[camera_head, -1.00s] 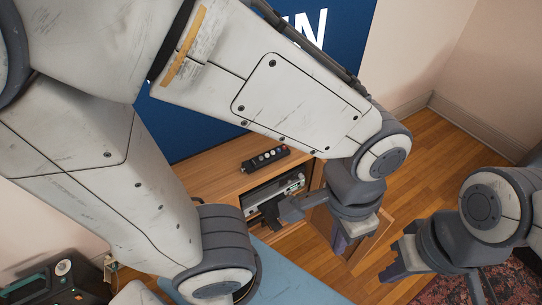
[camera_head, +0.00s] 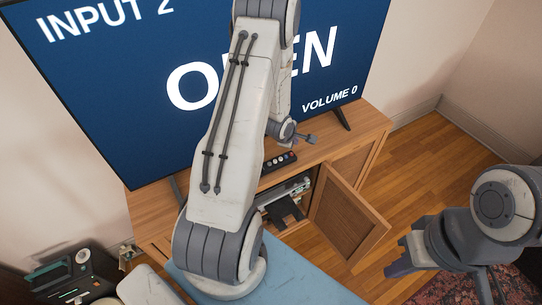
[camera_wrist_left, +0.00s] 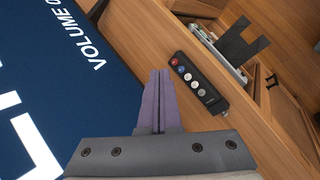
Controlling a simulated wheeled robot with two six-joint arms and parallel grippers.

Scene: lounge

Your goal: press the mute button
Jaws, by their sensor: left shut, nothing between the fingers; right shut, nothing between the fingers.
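A black remote (camera_head: 280,161) with a row of round coloured buttons lies on the cabinet top in front of the TV. It also shows in the left wrist view (camera_wrist_left: 210,97), with a red button at one end, then blue and pale ones. I cannot read which is the mute button. My left gripper (camera_wrist_left: 158,76) is shut and empty; its purple fingers appear beside the remote, on the TV side, apart from it. My right gripper (camera_head: 394,269) is shut and empty, off to the right over the floor.
The big blue TV (camera_head: 110,85) stands behind the remote and reads "INPUT 2" and "VOLUME 0". The wooden cabinet (camera_head: 345,130) has an open door (camera_head: 350,222) at its front, beside a device (camera_head: 290,190) on its shelf.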

